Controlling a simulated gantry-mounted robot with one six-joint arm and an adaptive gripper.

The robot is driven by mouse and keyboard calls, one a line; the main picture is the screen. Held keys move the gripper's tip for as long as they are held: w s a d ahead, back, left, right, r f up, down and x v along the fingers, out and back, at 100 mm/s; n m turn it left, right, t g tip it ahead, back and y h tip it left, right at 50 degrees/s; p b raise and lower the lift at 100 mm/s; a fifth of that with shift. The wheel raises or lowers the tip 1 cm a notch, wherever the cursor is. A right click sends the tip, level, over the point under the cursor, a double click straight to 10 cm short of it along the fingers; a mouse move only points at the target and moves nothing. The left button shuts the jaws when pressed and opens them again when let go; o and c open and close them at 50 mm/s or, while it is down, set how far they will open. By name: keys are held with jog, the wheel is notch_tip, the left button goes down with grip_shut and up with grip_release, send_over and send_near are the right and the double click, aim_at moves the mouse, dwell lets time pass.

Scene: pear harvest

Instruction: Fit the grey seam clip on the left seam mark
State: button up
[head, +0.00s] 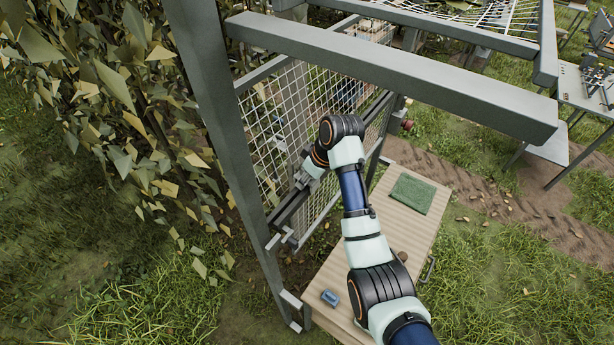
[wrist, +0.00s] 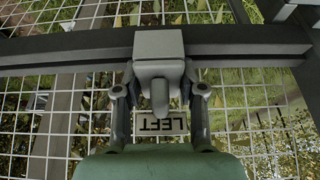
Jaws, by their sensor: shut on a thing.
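The grey seam clip (wrist: 158,50) is between the two fingers of my gripper (wrist: 159,88) in the wrist view. Its blocky upper part overlaps the dark horizontal rail (wrist: 250,42); I cannot tell whether it is seated or only in front of it. A plate marked LEFT (wrist: 162,122) shows just below the clip, partly covered by its narrow tongue. In the head view my gripper (head: 303,181) is at the dark rail (head: 290,207) across the mesh panel, and the clip is too small to make out.
White wire mesh (head: 290,105) fills the grey frame (head: 215,110) around my gripper. A slatted table (head: 385,235) stands to the right, with a green mat (head: 412,193) and a small blue object (head: 330,298). Leafy branches (head: 110,100) hang at left.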

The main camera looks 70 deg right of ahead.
dwell(0.3)
jog(key=o, duration=1.1)
jog(key=shift+f, duration=0.1)
jog(key=v, duration=0.7)
jog(key=shift+s+r, duration=0.1)
jog(key=shift+r, duration=0.15)
